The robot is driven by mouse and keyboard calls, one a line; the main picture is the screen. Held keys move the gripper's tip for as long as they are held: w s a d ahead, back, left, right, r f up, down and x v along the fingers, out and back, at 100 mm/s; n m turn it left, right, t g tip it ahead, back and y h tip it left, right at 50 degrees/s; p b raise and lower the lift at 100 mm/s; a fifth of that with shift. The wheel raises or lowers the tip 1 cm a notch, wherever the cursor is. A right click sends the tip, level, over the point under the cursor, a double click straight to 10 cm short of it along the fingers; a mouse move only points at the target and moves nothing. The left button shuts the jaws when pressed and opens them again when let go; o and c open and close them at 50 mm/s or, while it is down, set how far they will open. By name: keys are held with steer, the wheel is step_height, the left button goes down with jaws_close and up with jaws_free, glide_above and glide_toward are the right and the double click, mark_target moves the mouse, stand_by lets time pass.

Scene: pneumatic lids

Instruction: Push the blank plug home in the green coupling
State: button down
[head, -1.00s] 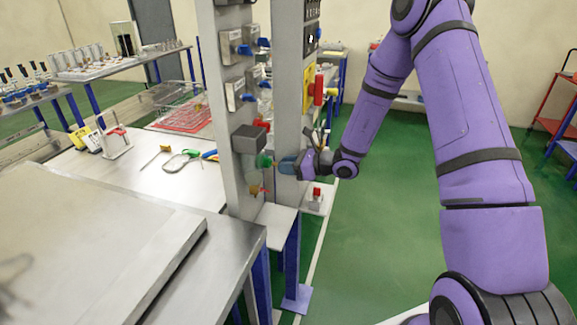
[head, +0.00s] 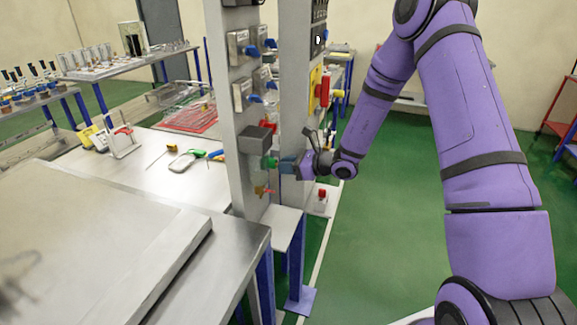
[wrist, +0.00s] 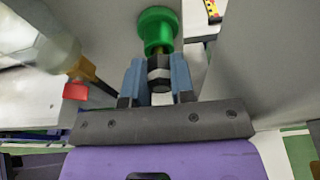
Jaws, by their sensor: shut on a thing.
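The green coupling (wrist: 157,28) shows at the top middle of the wrist view. In the head view the green coupling (head: 269,163) sticks out from a grey post, below a dark box. My gripper (wrist: 160,80) is shut on the blank plug (wrist: 159,72), a dark hex-shaped piece between its two blue-grey fingers. The plug is in line with the coupling, and its far end meets the coupling's mouth. How deep it sits inside is hidden. In the head view my gripper (head: 287,165) is right beside the coupling, and the plug is too small to make out.
Grey posts carry boxes with blue levers (head: 250,50). A red and yellow valve (head: 262,191) sits below the coupling. A red button (head: 322,193) stands on a low shelf at right. A steel bench (head: 190,225) fills the left. Green floor at right is free.

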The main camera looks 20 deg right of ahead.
steer(key=shift+w+a, duration=0.2)
steer(key=shift+a, duration=0.15)
steer(key=c, duration=0.9)
jaws_free()
steer(key=shift+v, duration=3.45)
steer(key=v, duration=1)
steer(key=shift+s+d+r, duration=0.15)
steer(key=shift+s+d, duration=0.05)
steer(key=shift+d, duration=0.15)
steer(key=shift+r, duration=0.1)
